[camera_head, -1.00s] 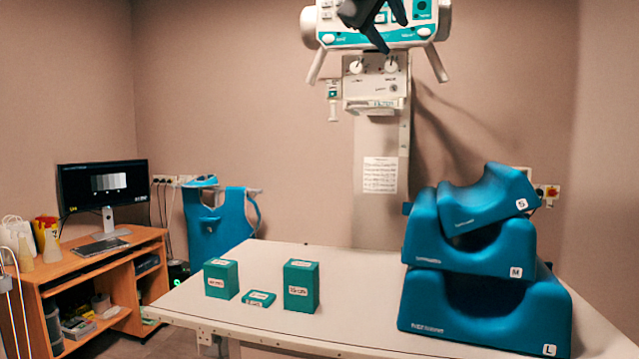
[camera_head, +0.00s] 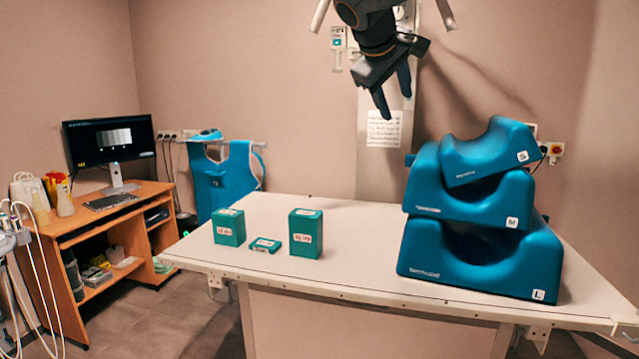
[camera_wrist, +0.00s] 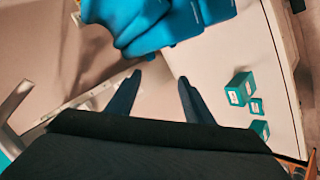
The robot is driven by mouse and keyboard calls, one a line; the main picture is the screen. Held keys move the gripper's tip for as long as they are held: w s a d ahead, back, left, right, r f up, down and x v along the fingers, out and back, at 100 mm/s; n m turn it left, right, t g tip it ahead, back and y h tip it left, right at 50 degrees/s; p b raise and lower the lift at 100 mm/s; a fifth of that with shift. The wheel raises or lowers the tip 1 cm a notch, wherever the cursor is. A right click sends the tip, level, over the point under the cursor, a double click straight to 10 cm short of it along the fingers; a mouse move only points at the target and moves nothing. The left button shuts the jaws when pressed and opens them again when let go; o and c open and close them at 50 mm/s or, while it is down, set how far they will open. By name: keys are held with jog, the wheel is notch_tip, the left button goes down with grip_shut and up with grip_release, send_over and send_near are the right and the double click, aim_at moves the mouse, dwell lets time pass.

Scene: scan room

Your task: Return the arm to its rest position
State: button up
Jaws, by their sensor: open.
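My gripper (camera_head: 395,98) hangs from my dark arm at the top of the head view, above the far part of the table and in front of the wall column. Its fingers point down. In the wrist view my gripper (camera_wrist: 157,92) shows two dark fingers spread apart with nothing between them. It touches nothing that I can see.
The white table (camera_head: 350,275) carries three stacked blue cushions (camera_head: 480,255) at right and three green blocks, one of them the tall block (camera_head: 306,233), at left. A desk (camera_head: 110,215) with a monitor (camera_head: 108,140) stands left. Space above the table's middle is clear.

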jog(key=s+d+f+m+g+y, duration=0.15)
jog(key=s+f, duration=0.25)
jog(key=f, duration=0.5)
jog(key=s+f+g, duration=0.2)
jog(key=s+f, duration=0.2)
jog(key=f, duration=0.5)
jog(key=s+d+f+m+g+y, duration=0.1)
jog(key=s+f, duration=0.3)
jog(key=f, duration=0.6)
jog(key=s+f+m+g+y, duration=0.2)
jog(key=s+f+m+g, duration=0.1)
jog(key=s+f, duration=1.3)
jog(key=s+m, duration=0.1)
jog(key=s, duration=0.2)
jog(key=shift+s+d+f+g, duration=0.2)
jog(key=shift+d+g, duration=0.05)
jog(key=shift+g, duration=0.1)
jog(key=shift+y, duration=0.25)
